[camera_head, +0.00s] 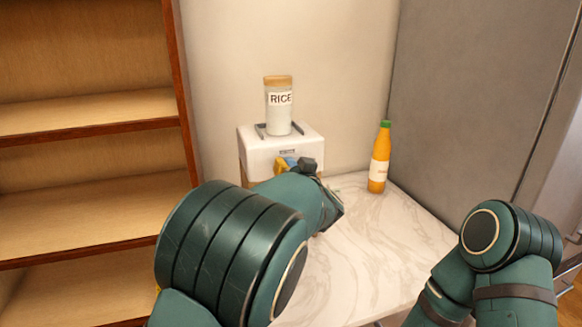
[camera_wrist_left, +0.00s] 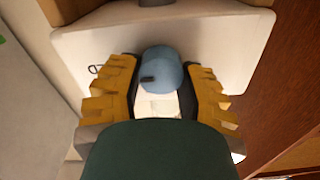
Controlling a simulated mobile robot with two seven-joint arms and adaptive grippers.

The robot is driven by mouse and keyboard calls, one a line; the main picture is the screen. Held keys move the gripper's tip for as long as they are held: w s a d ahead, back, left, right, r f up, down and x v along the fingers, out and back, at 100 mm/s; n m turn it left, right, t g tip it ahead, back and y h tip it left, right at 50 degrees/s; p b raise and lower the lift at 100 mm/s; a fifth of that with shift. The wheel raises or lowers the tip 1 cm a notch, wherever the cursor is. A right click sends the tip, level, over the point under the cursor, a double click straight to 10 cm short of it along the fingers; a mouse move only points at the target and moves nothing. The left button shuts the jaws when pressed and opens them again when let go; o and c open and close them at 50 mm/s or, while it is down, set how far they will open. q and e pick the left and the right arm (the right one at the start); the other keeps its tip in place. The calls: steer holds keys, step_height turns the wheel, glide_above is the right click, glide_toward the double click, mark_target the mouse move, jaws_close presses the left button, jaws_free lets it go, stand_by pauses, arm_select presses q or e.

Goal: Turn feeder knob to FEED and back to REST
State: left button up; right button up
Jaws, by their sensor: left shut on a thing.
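The feeder (camera_head: 268,150) is a white box at the back of the marble counter. In the left wrist view its white front (camera_wrist_left: 235,50) shows, with a round blue knob (camera_wrist_left: 163,66). A dark mark on the knob points to the lower left in that view. My left gripper (camera_wrist_left: 160,78) has its yellow fingers on both sides of the knob and is shut on it. In the head view my left gripper (camera_head: 288,166) is at the feeder's front, and the knob is hidden there. My right arm shows at the lower right, but its gripper is out of view.
A jar labelled RICE (camera_head: 279,108) stands on top of the feeder between dark rails. An orange bottle (camera_head: 379,160) with a green cap stands to its right. The marble counter (camera_head: 375,235) is clear in front. Wooden shelves (camera_head: 90,110) are at the left.

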arm_select(q)
steer(key=shift+n, duration=0.3)
steer(key=n+b, duration=0.1)
steer(key=n, duration=0.2)
steer(key=shift+a+n+b, duration=0.15)
steer(key=shift+n+b, duration=0.2)
steer(key=shift+n, duration=0.05)
steer(key=n+b, duration=0.1)
steer(key=n, duration=0.1)
steer(key=shift+n, duration=0.3)
steer(key=n+b, duration=0.2)
steer(key=shift+a+f+n, duration=0.1)
steer(key=shift+n, duration=0.3)
steer(key=n+b, duration=0.3)
steer(key=n, duration=0.1)
steer(key=shift+n+b, duration=0.7)
steer(key=shift+n, duration=1.2)
